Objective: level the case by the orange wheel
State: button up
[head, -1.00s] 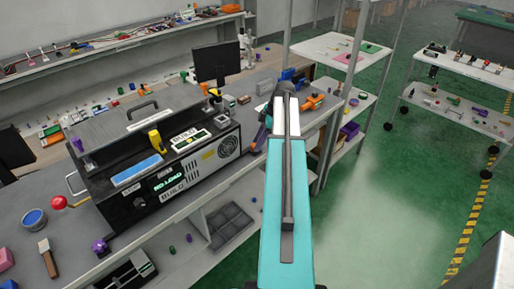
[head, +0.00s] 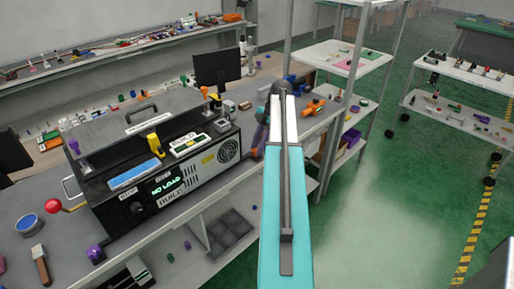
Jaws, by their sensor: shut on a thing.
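The case (head: 155,206) is a long black box on the grey bench at the left, with a lit "NO LOAD" display, a "BUILD" label and a round fan grille at its right end. A small orange part (head: 254,153), which looks like the orange wheel, shows beside the case's right end. My teal and white arm reaches up the middle of the picture and bends down there. My gripper (head: 261,138) is mostly hidden behind the arm and looks shut at this orange part. The contact itself is too small to see. I cannot tell how tilted the case is.
A red ball knob (head: 54,206), a blue-topped tin (head: 30,224) and a brush (head: 41,266) are at the left. A monitor (head: 217,68) stands behind the case. An orange tool (head: 314,107) lies right of my arm.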

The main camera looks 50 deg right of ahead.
jog(key=o, duration=1.1)
jog(key=shift+c, duration=0.2)
jog(key=shift+d+r, duration=0.1)
jog(key=v, duration=1.3)
jog(key=shift+r, duration=0.3)
jog(key=shift+s, duration=0.15)
